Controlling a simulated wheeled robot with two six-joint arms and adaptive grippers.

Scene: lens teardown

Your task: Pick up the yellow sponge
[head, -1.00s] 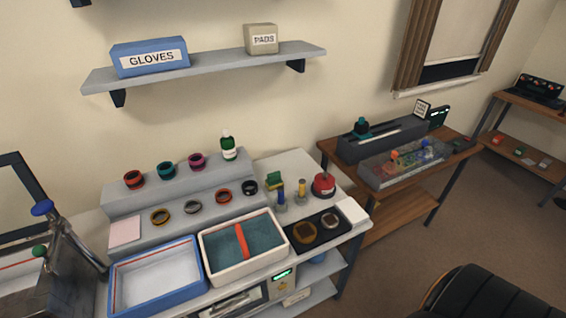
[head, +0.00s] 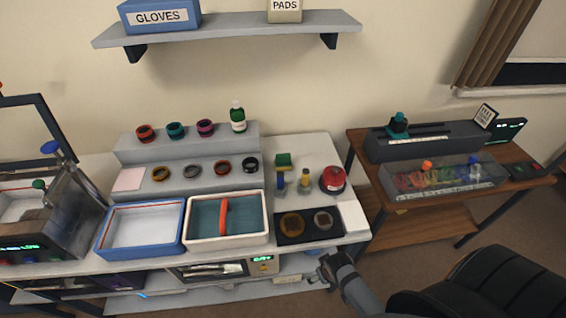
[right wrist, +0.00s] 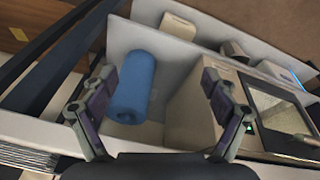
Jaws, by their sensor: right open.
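No plainly yellow sponge stands out. A small block with a dark green top (head: 283,160) lies at the back of the white bench; whether it is a sponge with yellow below is too small to tell. My right gripper (head: 325,268) is in front of the bench's right part, below its top and well away from that block. In the right wrist view my right gripper (right wrist: 160,105) is open and empty, with a blue roll (right wrist: 133,85) visible beyond its fingers in a shelf compartment. My left gripper is not in view.
A red-topped can (head: 333,179) is at the right. A black chair (head: 480,285) stands at lower right.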

